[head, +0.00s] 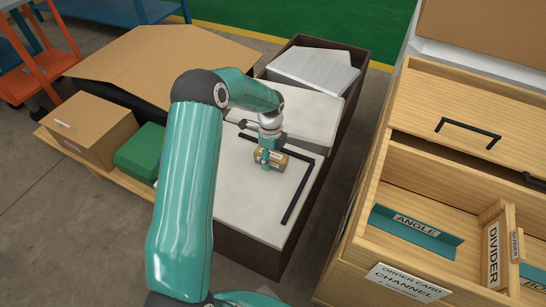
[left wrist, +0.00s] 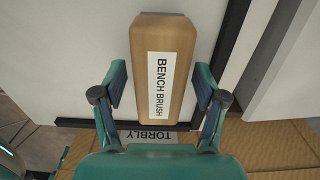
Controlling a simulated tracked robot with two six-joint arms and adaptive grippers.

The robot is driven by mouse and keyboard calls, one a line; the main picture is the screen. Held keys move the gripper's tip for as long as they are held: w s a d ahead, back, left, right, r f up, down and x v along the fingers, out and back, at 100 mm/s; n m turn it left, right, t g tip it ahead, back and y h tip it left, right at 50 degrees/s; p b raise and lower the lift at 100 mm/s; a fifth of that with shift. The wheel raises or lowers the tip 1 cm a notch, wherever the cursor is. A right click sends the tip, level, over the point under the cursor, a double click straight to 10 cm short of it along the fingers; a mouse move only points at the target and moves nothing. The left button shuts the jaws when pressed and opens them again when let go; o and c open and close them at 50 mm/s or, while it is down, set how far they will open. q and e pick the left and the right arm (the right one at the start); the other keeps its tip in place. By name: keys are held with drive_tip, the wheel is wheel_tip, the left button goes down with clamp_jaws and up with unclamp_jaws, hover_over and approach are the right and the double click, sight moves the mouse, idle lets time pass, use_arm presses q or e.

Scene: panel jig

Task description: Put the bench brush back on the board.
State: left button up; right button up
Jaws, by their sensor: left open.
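The bench brush is a tan wooden block with a white label reading BENCH BRUSH. In the head view the brush (head: 284,160) is at the white panel with black edge strips (head: 232,196), near the strips' corner. In the left wrist view the brush (left wrist: 146,105) lies lengthwise between my fingers. My left gripper (head: 269,159) is over the brush, pointing down. In the left wrist view its fingers (left wrist: 161,80) are open, one on each side of the brush, with gaps showing. The brush's underside is hidden. My right gripper is not in view.
A wooden drawer unit (head: 373,240) with ANGLE and DIVIDER labels stands right. A cardboard box (head: 95,130) and green box (head: 141,150) are left. A grey-white block (head: 315,68) lies in the dark bin behind. A partly covered TORBLY label (left wrist: 158,135) shows below the brush.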

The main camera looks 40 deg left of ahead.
use_arm(q)
drive_tip(key=shift+r, duration=0.1)
wheel_tip(320, 180, up, 12)
drive_tip(key=p, duration=0.2)
drive_tip(key=shift+r+p, duration=0.1)
drive_tip(key=shift+p, duration=0.2)
idle(0.4)
